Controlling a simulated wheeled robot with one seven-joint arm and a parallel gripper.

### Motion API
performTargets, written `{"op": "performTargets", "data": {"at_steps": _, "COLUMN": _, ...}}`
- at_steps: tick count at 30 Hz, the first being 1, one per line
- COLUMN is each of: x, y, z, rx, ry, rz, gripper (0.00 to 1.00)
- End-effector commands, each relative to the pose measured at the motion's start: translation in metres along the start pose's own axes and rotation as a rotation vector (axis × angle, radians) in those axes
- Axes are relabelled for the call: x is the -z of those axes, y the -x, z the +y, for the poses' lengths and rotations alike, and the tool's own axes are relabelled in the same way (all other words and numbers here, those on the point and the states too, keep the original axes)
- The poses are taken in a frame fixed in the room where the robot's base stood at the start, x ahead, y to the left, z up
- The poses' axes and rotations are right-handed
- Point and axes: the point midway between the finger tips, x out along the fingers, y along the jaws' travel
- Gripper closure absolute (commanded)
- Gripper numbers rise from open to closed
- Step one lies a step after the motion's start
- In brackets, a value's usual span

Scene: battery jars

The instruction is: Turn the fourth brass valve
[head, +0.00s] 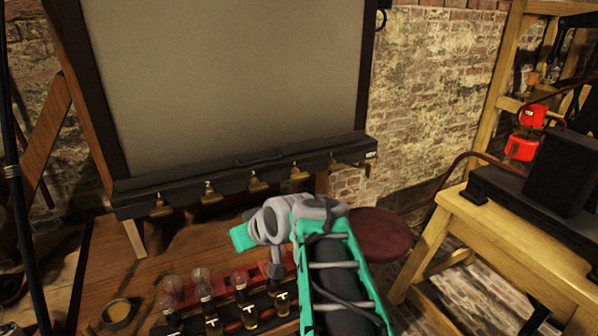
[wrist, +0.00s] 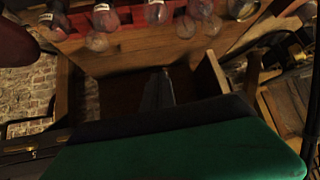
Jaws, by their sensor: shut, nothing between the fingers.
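A row of several brass valves hangs under a black rail (head: 240,180) below the large grey panel in the head view. Counting from the left, the fourth brass valve (head: 299,173) is right of centre, just above my arm's grey wrist. My gripper (wrist: 160,88) shows there as dark fingers, closed together and empty, beyond a green housing. In the head view my wrist is below the rail, and the fingertips cannot be made out. I see no contact with the fourth valve.
Glass jars (head: 240,283) with dark contents stand on the wooden table (head: 110,262), below and left of my arm; they show along the top of the wrist view. A round dark-red stool (head: 378,236) and a yellow wooden bench (head: 470,220) are to the right.

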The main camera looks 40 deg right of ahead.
Motion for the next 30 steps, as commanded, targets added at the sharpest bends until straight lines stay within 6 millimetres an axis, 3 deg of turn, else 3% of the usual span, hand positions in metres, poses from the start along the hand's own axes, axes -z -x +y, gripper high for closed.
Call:
{"op": "performTargets", "data": {"at_steps": 1, "x": 0.019, "y": 0.012, "z": 0.041, "rx": -0.04, "ry": -0.031, "rz": 0.093, "gripper": 1.0}}
{"op": "performTargets", "data": {"at_steps": 3, "x": 0.042, "y": 0.034, "z": 0.086, "rx": -0.082, "ry": -0.046, "rz": 0.225, "gripper": 1.0}}
{"op": "performTargets", "data": {"at_steps": 6, "x": 0.062, "y": 0.071, "z": 0.139, "rx": -0.148, "ry": -0.055, "rz": 0.382, "gripper": 1.0}}
{"op": "performTargets", "data": {"at_steps": 9, "x": 0.071, "y": 0.101, "z": 0.17, "rx": -0.196, "ry": -0.057, "rz": 0.483, "gripper": 1.0}}
{"op": "performTargets", "data": {"at_steps": 12, "x": 0.075, "y": 0.114, "z": 0.182, "rx": -0.216, "ry": -0.054, "rz": 0.527, "gripper": 1.0}}
{"op": "performTargets", "data": {"at_steps": 16, "x": 0.083, "y": 0.107, "z": 0.185, "rx": -0.214, "ry": -0.054, "rz": 0.533, "gripper": 1.0}}
{"op": "performTargets", "data": {"at_steps": 29, "x": 0.128, "y": 0.03, "z": 0.204, "rx": -0.214, "ry": -0.054, "rz": 0.528, "gripper": 1.0}}
{"op": "performTargets", "data": {"at_steps": 30, "x": 0.118, "y": 0.025, "z": 0.205, "rx": -0.215, "ry": -0.059, "rz": 0.526, "gripper": 1.0}}
